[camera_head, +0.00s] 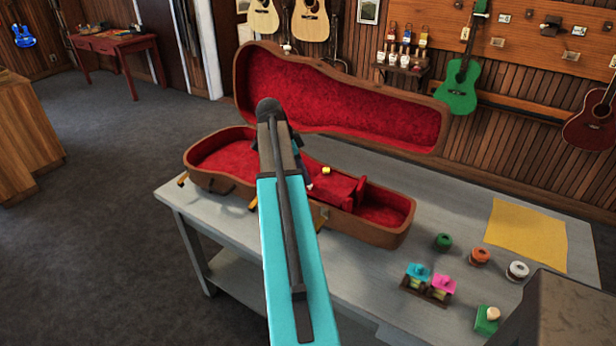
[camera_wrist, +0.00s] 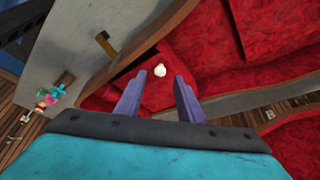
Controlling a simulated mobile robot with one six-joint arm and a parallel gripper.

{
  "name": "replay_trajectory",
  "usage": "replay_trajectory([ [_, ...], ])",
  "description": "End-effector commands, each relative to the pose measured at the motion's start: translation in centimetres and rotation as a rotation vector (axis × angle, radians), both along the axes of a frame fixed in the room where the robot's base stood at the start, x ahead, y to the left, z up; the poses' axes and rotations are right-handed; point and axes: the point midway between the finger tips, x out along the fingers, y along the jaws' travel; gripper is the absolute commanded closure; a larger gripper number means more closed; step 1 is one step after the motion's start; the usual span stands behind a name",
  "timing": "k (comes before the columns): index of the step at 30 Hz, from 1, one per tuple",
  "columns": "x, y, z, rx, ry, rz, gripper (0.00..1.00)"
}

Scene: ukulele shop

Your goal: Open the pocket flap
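The open brown instrument case (camera_head: 385,233) lies on the grey table, its red-lined lid (camera_head: 330,98) raised at the back. A red pocket (camera_head: 338,188) sits inside the case, right of the middle. The flap appears closed. My gripper (camera_wrist: 160,76) is open, with its two purple fingers apart. The knob shows between the fingertips, and no contact is visible. In the head view my arm hides most of the gripper and part of the case.
The grey table (camera_head: 395,300) holds a yellow cloth (camera_head: 527,235), several small round spools such as the orange one (camera_head: 480,256), and a small stand with blue and pink tops (camera_head: 430,283) at the right. The raised lid stands behind my arm.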

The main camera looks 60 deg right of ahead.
Motion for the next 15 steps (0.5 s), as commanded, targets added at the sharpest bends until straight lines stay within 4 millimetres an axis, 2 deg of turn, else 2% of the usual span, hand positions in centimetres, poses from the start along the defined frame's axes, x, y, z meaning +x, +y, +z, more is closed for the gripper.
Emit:
replay_trajectory([
  [7, -0.7, -0.6, -2.1, 0.0, 0.0, -0.001, 0.65],
  [15, -0.9, -0.9, -2.9, 0.0, 0.0, -0.001, 0.65],
])
